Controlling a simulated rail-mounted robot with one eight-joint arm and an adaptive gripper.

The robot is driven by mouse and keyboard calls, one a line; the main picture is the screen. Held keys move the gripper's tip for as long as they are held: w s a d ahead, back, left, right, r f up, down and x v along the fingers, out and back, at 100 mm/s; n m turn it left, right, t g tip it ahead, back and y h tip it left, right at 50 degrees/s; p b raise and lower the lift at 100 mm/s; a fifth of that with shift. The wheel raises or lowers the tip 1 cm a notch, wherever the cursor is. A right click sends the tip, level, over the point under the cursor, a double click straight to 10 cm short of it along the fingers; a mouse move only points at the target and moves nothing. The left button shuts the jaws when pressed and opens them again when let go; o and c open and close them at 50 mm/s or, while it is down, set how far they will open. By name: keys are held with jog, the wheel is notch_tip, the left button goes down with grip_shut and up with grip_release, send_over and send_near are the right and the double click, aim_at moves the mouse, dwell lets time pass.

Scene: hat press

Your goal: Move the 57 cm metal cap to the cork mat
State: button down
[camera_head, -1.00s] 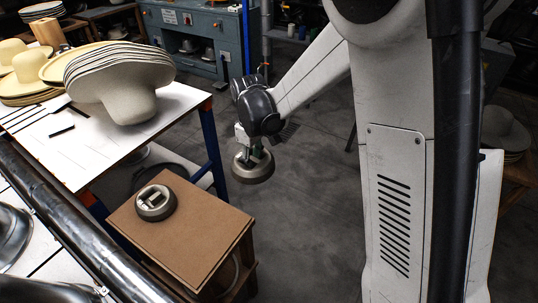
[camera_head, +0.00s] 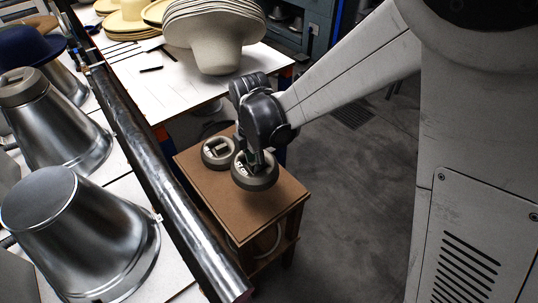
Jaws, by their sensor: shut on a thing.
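The held metal cap (camera_head: 256,180) is a round, dark grey-brown disc with a lighter top and markings that look like "57". My gripper (camera_head: 255,160) is shut on its top grip, and the arm hides part of it. The cap shows over the middle of the brown cork mat (camera_head: 262,212), which tops a small wooden stand. I cannot tell whether it touches the mat. A second similar cap (camera_head: 217,153) sits at the mat's far left, just left of the held one; its label is too small to read surely.
Shiny metal hat forms (camera_head: 75,225) stand at left, one topped by another cap (camera_head: 22,87). A dark pipe rail (camera_head: 150,165) runs along the mat's left. A white table (camera_head: 150,72) with stacked felt hats (camera_head: 215,40) is behind. The mat's front is bare.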

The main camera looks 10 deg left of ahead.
jog(key=shift+s+a+f+n, duration=0.15)
jog(key=shift+s+a+n, duration=0.15)
jog(key=shift+n, duration=0.1)
jog(key=shift+f+b, duration=2.2)
jog(key=shift+f, duration=1.6)
jog(key=shift+f+b, duration=0.75)
jog(key=shift+f, duration=0.05)
jog(key=shift+f+b, duration=0.1)
jog(key=shift+b, duration=0.35)
jog(key=c, duration=1.6)
grip_release()
jog(key=shift+r+p, duration=2.1)
jog(key=shift+r, duration=1.65)
